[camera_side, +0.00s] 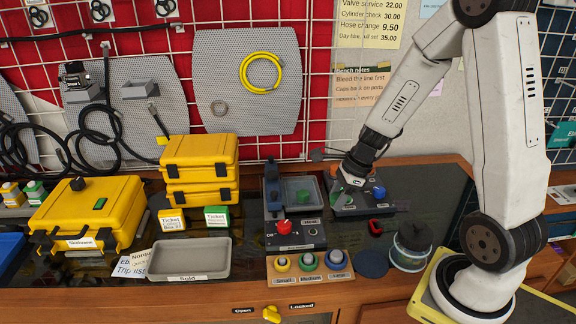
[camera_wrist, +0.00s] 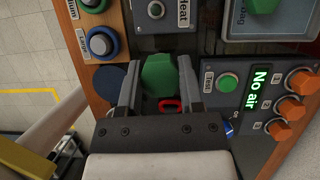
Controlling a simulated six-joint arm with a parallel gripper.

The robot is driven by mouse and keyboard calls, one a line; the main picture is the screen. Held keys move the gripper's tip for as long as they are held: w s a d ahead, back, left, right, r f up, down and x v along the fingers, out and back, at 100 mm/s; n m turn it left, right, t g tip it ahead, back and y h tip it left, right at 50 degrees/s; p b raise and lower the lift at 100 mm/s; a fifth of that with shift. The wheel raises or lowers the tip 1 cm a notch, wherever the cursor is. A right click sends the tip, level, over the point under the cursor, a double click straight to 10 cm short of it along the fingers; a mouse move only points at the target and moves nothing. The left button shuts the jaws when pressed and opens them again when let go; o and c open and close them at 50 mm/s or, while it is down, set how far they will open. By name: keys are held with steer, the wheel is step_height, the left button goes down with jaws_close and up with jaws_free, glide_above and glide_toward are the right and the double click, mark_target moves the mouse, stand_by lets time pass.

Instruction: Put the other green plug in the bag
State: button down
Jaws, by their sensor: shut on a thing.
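My gripper (camera_wrist: 158,80) is shut on a green plug (camera_wrist: 157,76) in the wrist view. In the side view, my gripper (camera_side: 352,178) is over the grey control panel to the right of the bag, and the plug is mostly hidden there. The bag (camera_side: 318,184) is a clear, greyish flat pouch with a green plug (camera_side: 304,196) in or on it, beside the heat sealer (camera_side: 271,190). In the wrist view, the bag (camera_wrist: 290,22) is at the top right, with its green plug (camera_wrist: 263,4) partly cut off by the frame edge.
A rack with rings marked Small, Medium and Large (camera_side: 310,279) stands at the front. A red clip (camera_side: 376,228), a dark round pad (camera_side: 372,263) and a clear jar (camera_side: 408,256) lie to the right. A grey Sold tray (camera_side: 191,277) is left. The panel display reads "No air" (camera_wrist: 258,88).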

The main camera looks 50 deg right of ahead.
mark_target(338, 195)
stand_by(0.4)
steer(key=shift+r, duration=5.05)
steer(key=shift+w+d+f, duration=0.1)
steer(key=w+d+f, duration=0.5)
steer(key=shift+f+m, duration=0.3)
steer(key=shift+d, duration=0.1)
steer(key=w+d+f, duration=0.1)
steer(key=w+f, duration=0.2)
steer(key=w, duration=0.1)
steer(key=w+d+f, duration=0.1)
steer(key=w+f, duration=0.1)
steer(key=w, duration=0.2)
steer(key=w+d+f, duration=0.1)
steer(key=w+f, duration=0.2)
steer(key=w, duration=0.1)
steer(key=shift+w+d+f, duration=0.1)
steer(key=shift+d+f, duration=0.2)
steer(key=shift+d, duration=0.1)
steer(key=shift+w+d+f, duration=0.1)
steer(key=shift+w+f, duration=0.2)
steer(key=shift+f, duration=0.05)
